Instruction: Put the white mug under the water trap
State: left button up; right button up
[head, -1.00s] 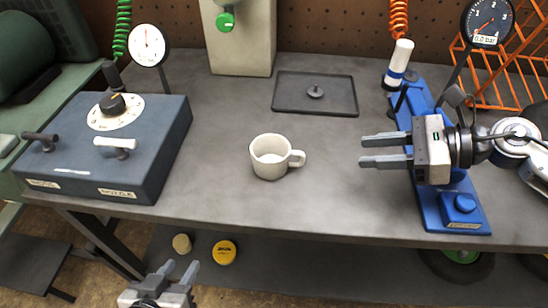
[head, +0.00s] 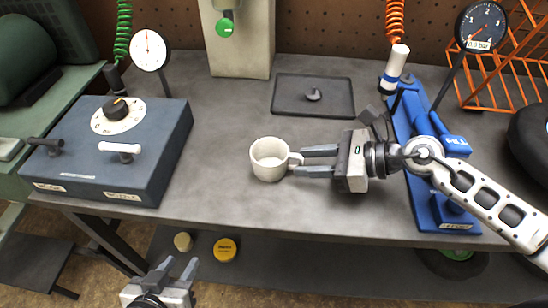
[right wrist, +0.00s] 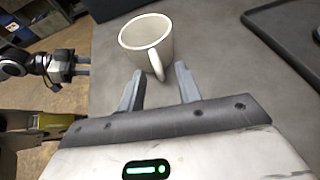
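The white mug (head: 268,160) stands upright on the grey bench, its handle pointing right. My right gripper (head: 293,162) is open, with its fingertips at the handle. In the right wrist view the mug (right wrist: 147,38) is just ahead of the fingers (right wrist: 160,85), and the handle lies between the tips without a visible grip. My left gripper (head: 178,268) is open and empty, low in front of the bench. A beige column with a green knob (head: 224,27) stands at the back; its top is cut off, and I cannot tell whether it carries the water trap.
A dark tray (head: 335,108) lies on the bench behind the mug. A blue-grey control box (head: 160,145) with a gauge stands at left. A blue stand (head: 428,205) with a gauge (head: 482,25) is under my right arm.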

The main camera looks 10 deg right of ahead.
grip_shut()
